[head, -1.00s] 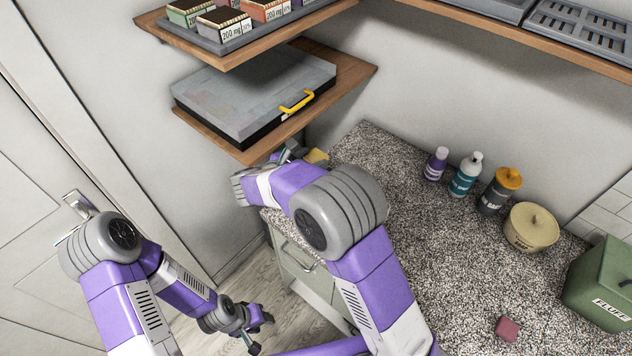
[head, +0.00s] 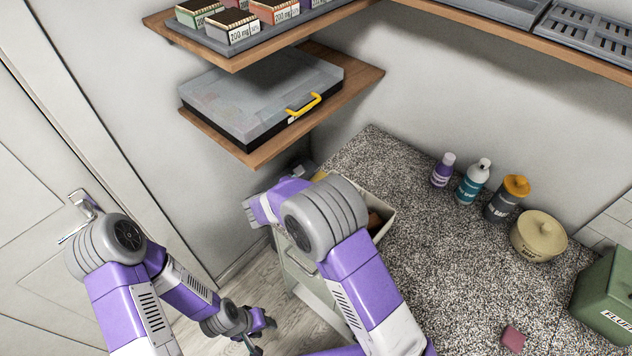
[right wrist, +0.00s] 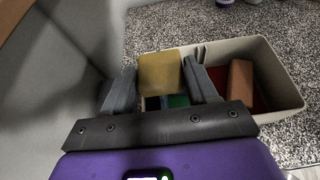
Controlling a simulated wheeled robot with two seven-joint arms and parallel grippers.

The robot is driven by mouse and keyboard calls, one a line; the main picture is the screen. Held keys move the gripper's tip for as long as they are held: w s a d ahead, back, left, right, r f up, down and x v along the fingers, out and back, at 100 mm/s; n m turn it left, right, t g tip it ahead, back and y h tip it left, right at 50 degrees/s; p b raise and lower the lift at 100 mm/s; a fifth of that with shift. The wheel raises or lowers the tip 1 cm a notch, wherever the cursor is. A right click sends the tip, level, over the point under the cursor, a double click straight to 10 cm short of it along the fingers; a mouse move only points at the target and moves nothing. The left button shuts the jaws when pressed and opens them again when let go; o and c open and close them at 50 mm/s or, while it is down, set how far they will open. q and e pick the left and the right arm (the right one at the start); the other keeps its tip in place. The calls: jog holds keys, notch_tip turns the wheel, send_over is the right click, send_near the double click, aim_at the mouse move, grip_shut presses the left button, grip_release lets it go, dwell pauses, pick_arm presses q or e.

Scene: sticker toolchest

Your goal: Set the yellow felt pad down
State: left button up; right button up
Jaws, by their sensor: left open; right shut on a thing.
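The yellow felt pad (right wrist: 161,72) is a flat square held between the fingers of my right gripper (right wrist: 158,78) in the right wrist view. Behind and under it is an open-topped cream box (right wrist: 287,75), with green and blue pieces partly hidden by the pad and fingers. In the head view my right arm mostly hides the gripper and pad, and the box (head: 384,232) shows beside my forearm. I cannot tell whether the pad touches anything below. My left gripper (head: 262,330) is open and empty, low over the floor at the lower left.
A brown block (right wrist: 241,80) and a red piece lie in the box. The speckled counter (head: 440,260) holds several bottles, a cream lidded pot (head: 538,238), a green canister (head: 610,290) and a dark red block (head: 513,338). A shelf with a grey case (head: 262,95) overhangs at left.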

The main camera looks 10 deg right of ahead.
jog(key=shift+f, duration=0.45)
jog(key=o, duration=1)
jog(key=shift+r, duration=0.1)
jog(key=shift+r, duration=0.45)
jog(key=v, duration=1.2)
jog(key=shift+s+r, duration=0.1)
